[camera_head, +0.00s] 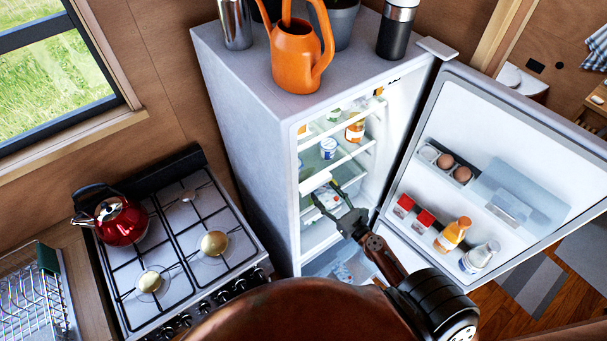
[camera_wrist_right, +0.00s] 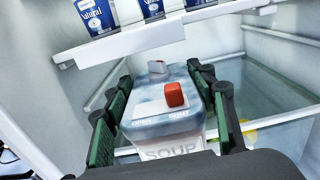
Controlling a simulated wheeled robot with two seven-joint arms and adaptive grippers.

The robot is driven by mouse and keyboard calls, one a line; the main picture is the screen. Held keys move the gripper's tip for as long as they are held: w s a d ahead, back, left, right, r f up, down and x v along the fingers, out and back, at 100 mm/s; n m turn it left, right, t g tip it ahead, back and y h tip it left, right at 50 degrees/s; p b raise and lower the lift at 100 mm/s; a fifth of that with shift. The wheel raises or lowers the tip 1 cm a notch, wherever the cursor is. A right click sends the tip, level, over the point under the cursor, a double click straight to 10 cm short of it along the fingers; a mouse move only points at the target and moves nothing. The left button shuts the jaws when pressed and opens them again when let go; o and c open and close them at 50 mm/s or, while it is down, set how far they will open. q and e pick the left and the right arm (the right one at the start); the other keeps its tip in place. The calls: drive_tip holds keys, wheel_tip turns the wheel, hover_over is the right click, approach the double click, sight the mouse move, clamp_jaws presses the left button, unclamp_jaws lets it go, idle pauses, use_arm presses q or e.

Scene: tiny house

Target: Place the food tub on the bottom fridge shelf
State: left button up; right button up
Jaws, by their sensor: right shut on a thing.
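The food tub (camera_wrist_right: 150,105) is a translucent box with a bluish lid, a small red tab and the word SOUP on its front. My right gripper (camera_wrist_right: 165,115) is shut on it, with green finger pads on both sides. In the head view my right gripper (camera_head: 334,202) is inside the open fridge (camera_head: 262,128), and the tub is largely hidden there. In the wrist view a glass shelf (camera_wrist_right: 275,128) lies below the tub, and the shelf above (camera_wrist_right: 150,36) holds blue cups. I cannot tell whether the tub touches the glass. My left gripper is not in view.
The open fridge door (camera_head: 500,130) stands to the right, with eggs, bottles and red-topped jars in its racks. An orange watering can (camera_head: 294,58) and cups stand on the fridge. A stove (camera_head: 185,250) with a red kettle (camera_head: 121,221) is at left.

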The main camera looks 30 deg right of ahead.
drive_tip(key=w, duration=0.1)
drive_tip(key=w+p, duration=0.1)
drive_tip(key=w, duration=0.3)
drive_tip(key=shift+a+r, duration=0.2)
drive_tip(key=shift+r, duration=0.05)
drive_tip(key=w+p, duration=0.2)
drive_tip(key=w, duration=0.6)
drive_tip(key=f+b, duration=0.6)
drive_tip(key=shift+w+a+f, duration=0.2)
drive_tip(key=shift+a+f, duration=0.1)
drive_tip(key=shift+f, duration=0.1)
drive_tip(key=shift+w+f+b, duration=0.2)
drive_tip(key=shift+f+b, duration=0.3)
drive_tip(key=shift+b, duration=0.15)
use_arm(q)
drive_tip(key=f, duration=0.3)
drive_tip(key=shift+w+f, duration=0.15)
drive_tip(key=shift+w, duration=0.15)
use_arm(e)
drive_tip(key=shift+r, duration=0.15)
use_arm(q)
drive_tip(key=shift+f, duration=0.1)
use_arm(e)
drive_tip(key=o, duration=1.7)
